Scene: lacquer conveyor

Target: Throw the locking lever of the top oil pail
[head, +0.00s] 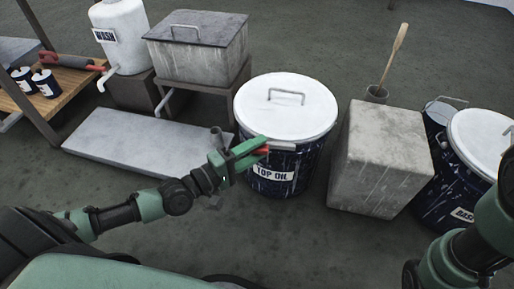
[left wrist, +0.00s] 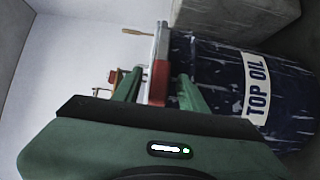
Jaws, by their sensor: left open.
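The top oil pail (head: 300,172) is dark blue with white streaks, a "TOP OIL" label and a white lid (head: 290,112) with a wire handle. Its locking lever (head: 284,147) is a grey bar at the rim with a red grip. My left gripper (head: 262,148) is open at the pail's left front rim. In the left wrist view the red grip of the lever (left wrist: 159,82) lies between the two green fingers, with gaps visible on both sides. My right arm shows at the lower right, its gripper out of view.
A grey block (head: 378,165) stands just right of the pail, with another dark blue pail (head: 450,200) beyond it. A low grey slab (head: 140,146) lies to the left. A lidded grey tank (head: 196,60) and white wash container (head: 124,38) stand behind. Floor in front is partly clear.

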